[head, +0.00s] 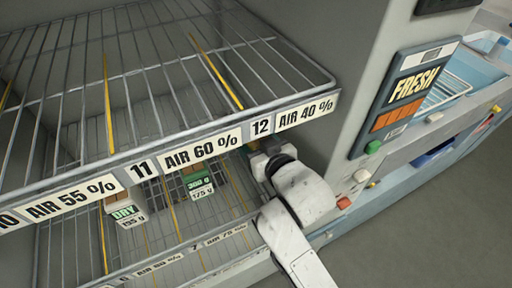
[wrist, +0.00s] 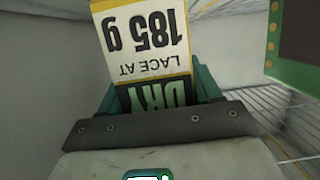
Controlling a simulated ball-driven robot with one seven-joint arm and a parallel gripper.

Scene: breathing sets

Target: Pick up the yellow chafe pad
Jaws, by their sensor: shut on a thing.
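My gripper (wrist: 158,88) shows in the wrist view with green fingers on either side of a labelled item (wrist: 143,32). It is shut on that item. The item has a white face with upside-down text "185 g" and "LACE AT", a dark lower band reading "DRY", and yellow edging at its top and middle. No plain yellow pad stands out, and I cannot tell whether this item is the yellow chafe pad. In the head view my arm reaches into the shelf bay below the "AIR 40 %" label, and the gripper and held item are mostly hidden there.
A wire shelf (head: 150,82) with a labelled front rail overhangs the bay. Below it stand a "DRY" 195 g item (head: 124,212) and a green 175 g item (head: 196,182). A cabinet wall with a "FRESH" panel (head: 405,98) is close on the right. A green-edged dark panel (wrist: 300,38) is at right in the wrist view.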

